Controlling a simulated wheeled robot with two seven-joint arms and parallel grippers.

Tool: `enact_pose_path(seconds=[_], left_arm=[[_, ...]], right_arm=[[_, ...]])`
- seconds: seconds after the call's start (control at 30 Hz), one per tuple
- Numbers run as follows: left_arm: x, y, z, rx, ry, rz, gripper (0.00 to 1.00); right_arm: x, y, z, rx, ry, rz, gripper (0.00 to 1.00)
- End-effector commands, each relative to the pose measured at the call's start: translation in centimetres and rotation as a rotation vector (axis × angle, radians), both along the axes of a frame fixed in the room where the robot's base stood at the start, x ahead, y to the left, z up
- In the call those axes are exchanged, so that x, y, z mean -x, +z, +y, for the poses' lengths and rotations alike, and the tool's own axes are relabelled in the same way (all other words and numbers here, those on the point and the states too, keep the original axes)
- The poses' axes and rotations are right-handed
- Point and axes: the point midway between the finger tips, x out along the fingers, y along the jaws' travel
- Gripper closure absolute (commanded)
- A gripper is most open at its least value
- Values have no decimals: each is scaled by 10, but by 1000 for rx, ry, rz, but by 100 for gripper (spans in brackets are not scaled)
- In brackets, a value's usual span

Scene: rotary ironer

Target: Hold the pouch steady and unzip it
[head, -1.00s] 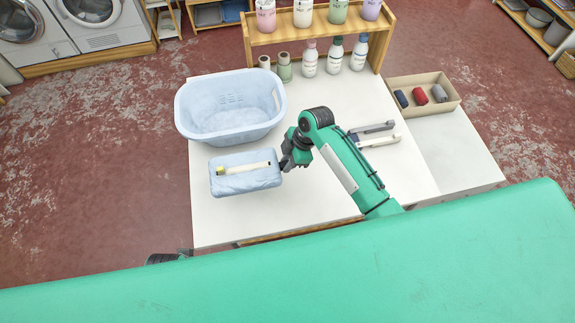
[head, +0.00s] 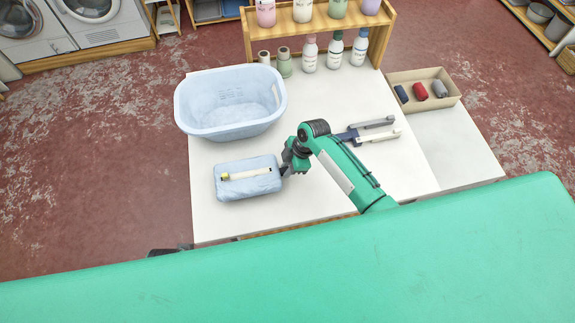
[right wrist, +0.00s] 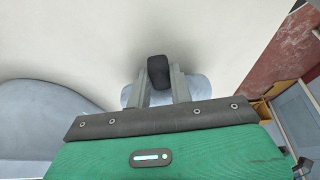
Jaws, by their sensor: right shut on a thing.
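The light blue pouch (head: 262,186) lies on the white table, left of the middle. A cream zip strip (head: 250,174) runs along its top, with a yellowish pull (head: 225,176) at the left end. My right gripper (head: 285,170) is at the pouch's right end. In the right wrist view, its two fingers (right wrist: 159,88) are shut on a dark tab (right wrist: 158,68), with the pouch (right wrist: 198,88) partly hidden behind them. My left gripper is not clearly seen; only a dark part of mine shows at the table's lower left edge.
A light blue basket (head: 228,125) stands just behind the pouch. A wooden shelf (head: 300,40) with several bottles is at the back. A tool with two long bars (head: 375,133) lies right of my arm. A tray (head: 450,100) holds rolled cloths. The table (head: 215,220) is clear in front of the pouch.

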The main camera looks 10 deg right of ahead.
Motion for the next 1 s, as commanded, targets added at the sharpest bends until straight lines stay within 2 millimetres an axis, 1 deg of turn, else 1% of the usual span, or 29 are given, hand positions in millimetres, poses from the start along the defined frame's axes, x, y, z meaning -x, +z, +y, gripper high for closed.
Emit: enact_pose_path(seconds=[0.13,0.23,0.6,1.0], left_arm=[[0,0,0,0,0,0,60],[0,0,0,0,0,0,60],[0,0,0,0,0,0,60],[0,0,0,0,0,0,60]], right_arm=[[0,0,-1,2,2,-1,100],[0,-3,0,0,1,1,100],[0,-23,0,-1,0,1,100],[0,-26,0,-1,1,0,100]])
